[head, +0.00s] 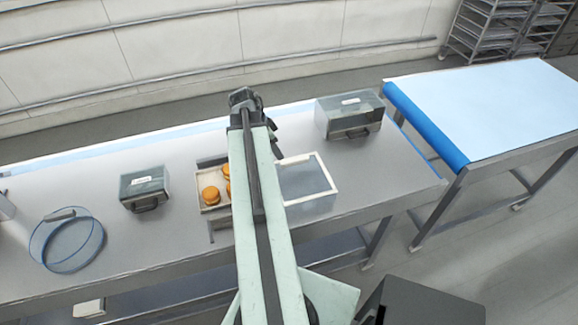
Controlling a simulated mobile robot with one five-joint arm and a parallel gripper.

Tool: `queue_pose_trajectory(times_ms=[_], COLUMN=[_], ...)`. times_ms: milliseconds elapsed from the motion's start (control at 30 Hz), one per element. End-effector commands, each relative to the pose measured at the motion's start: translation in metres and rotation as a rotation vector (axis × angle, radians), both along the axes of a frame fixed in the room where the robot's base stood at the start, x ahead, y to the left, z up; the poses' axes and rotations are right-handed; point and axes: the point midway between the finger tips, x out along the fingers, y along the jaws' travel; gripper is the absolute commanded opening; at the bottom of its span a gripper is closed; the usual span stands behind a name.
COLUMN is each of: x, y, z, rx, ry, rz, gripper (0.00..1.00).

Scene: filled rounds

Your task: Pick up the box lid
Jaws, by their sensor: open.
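A see-through, grey-tinted piece with a pale rim (322,172) lies on the steel table just right of my arm; it looks like the box lid, though its left side is hidden behind my arm and I cannot tell how deep it is. A shallow beige box (203,177) with several orange rounds (211,195) sits left of my arm, its right part hidden. My gripper (246,98) is dark, open and seems empty. It is at the far end of my outstretched arm, beyond the lid and box, near the table's back edge.
A grey lidded case (349,112) stands at the back right, a smaller one (143,186) at left. Another table with a blue roll (426,125) stands beyond.

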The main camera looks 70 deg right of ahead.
Motion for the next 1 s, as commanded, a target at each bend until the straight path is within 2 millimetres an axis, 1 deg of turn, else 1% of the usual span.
queue_pose_trajectory(times_ms=[33,100,167,267,500,600,667,767,900,1000], x=[-0.019,-0.035,-0.041,-0.044,-0.053,-0.054,-0.055,-0.059,-0.066,-0.07], y=[-0.01,-0.018,-0.021,-0.022,-0.028,-0.029,-0.03,-0.033,-0.04,-0.043], z=[0.006,0.008,0.008,0.006,-0.02,-0.018,-0.021,-0.034,-0.058,-0.068], rx=[-0.016,-0.033,-0.04,-0.042,-0.041,-0.041,-0.04,-0.04,-0.04,-0.04], ry=[-0.001,-0.001,-0.003,-0.003,-0.004,-0.004,-0.003,-0.003,-0.003,-0.003], rz=[-0.067,-0.129,-0.154,-0.163,-0.166,-0.165,-0.165,-0.166,-0.167,-0.166], gripper=[0.44,0.44,0.44,0.44,0.44,0.44,0.44,0.44,0.44,0.44])
